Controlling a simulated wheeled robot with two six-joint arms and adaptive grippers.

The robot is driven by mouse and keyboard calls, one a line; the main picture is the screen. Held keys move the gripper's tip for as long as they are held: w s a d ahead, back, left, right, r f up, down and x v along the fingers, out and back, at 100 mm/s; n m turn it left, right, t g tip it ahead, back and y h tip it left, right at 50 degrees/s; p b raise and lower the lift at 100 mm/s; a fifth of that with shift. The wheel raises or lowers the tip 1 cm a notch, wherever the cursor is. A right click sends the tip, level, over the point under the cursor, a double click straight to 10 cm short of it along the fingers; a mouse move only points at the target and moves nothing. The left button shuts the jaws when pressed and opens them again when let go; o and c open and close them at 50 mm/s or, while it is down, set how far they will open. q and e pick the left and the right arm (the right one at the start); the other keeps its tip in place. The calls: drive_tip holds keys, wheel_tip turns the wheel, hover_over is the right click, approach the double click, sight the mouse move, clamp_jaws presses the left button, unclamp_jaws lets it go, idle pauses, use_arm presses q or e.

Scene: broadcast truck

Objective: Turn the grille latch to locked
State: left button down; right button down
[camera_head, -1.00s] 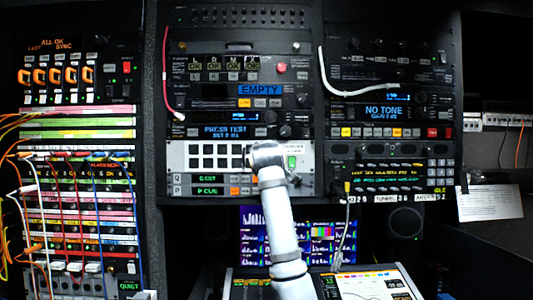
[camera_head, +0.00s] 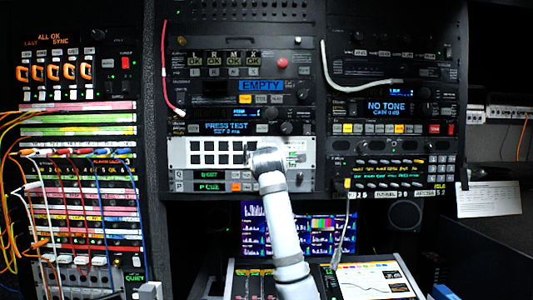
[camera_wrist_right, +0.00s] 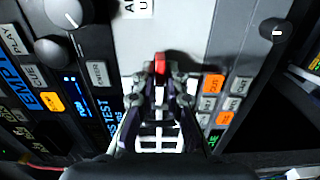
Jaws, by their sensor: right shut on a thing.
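The grille panel (camera_head: 184,152) is a pale plate with rows of dark square openings, in the middle rack. My right arm comes up from below to its right part, and my wrist hides that part and the fingers in the head view. In the right wrist view my right gripper (camera_wrist_right: 160,72) is shut on a small red-tipped part, which I take as the grille latch (camera_wrist_right: 160,61). The fingers cover most of the latch, so I cannot tell its turn angle. My left gripper is not in view.
Beside the grille are knobs (camera_wrist_right: 68,12) and lit buttons (camera_wrist_right: 212,84). A patch bay (camera_head: 80,190) with many cables stands at the left. A white cable (camera_head: 350,83) hangs at the right rack. A control desk (camera_head: 370,280) lies below.

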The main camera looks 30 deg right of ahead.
drive_tip(key=shift+w+f, duration=0.1)
drive_tip(key=shift+f, duration=0.15)
drive_tip(key=c, duration=1.7)
unclamp_jaws()
drive_tip(key=shift+c, duration=0.2)
drive_tip(key=o, duration=0.3)
drive_tip(key=shift+a+r, duration=0.2)
drive_tip(key=v, duration=1.2)
drive_tip(key=shift+f, duration=0.1)
